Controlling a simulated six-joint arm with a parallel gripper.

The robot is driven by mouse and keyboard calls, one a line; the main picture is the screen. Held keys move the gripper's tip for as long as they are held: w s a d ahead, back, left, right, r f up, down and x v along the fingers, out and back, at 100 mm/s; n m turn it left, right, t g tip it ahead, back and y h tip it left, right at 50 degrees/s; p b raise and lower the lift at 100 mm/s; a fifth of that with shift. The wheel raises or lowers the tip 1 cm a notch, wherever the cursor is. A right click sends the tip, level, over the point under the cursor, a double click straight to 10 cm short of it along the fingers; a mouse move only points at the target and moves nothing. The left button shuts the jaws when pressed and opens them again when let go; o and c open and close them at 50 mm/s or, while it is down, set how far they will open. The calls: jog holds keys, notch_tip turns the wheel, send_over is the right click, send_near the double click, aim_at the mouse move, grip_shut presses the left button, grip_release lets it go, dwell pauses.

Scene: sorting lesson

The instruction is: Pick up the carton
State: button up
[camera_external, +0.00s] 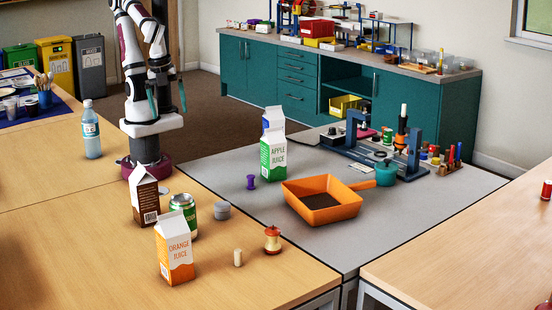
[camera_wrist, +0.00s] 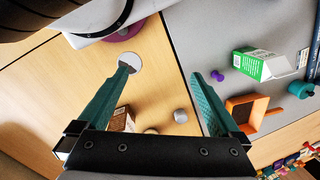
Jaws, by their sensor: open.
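Several cartons are in view. An orange juice carton (camera_external: 174,252) stands upright near the front of the wooden table. A brown and white carton (camera_external: 144,196) stands behind it. A green apple juice carton (camera_external: 273,155) stands on the grey table, with a blue and white carton (camera_external: 272,118) partly hidden behind it. In the wrist view the green carton (camera_wrist: 262,65) is right of my fingers, and the brown carton (camera_wrist: 122,120) is partly hidden by the left finger. My gripper (camera_wrist: 163,70) is open and empty; in the external view its teal fingers (camera_external: 167,97) hang above the tables, apart from every carton.
An orange pan (camera_external: 325,199), a purple spool (camera_external: 250,182) and a blue rig (camera_external: 385,150) are on the grey table. A bottle (camera_external: 91,130) stands left.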

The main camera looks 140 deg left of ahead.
jog(key=n+h, duration=1.5)
jog(key=n, duration=0.8)
send_near(134, 195)
jog(key=shift+g, duration=0.3)
jog(key=x, duration=0.6)
jog(key=shift+d+f, duration=0.3)
jog(key=c, duration=1.2)
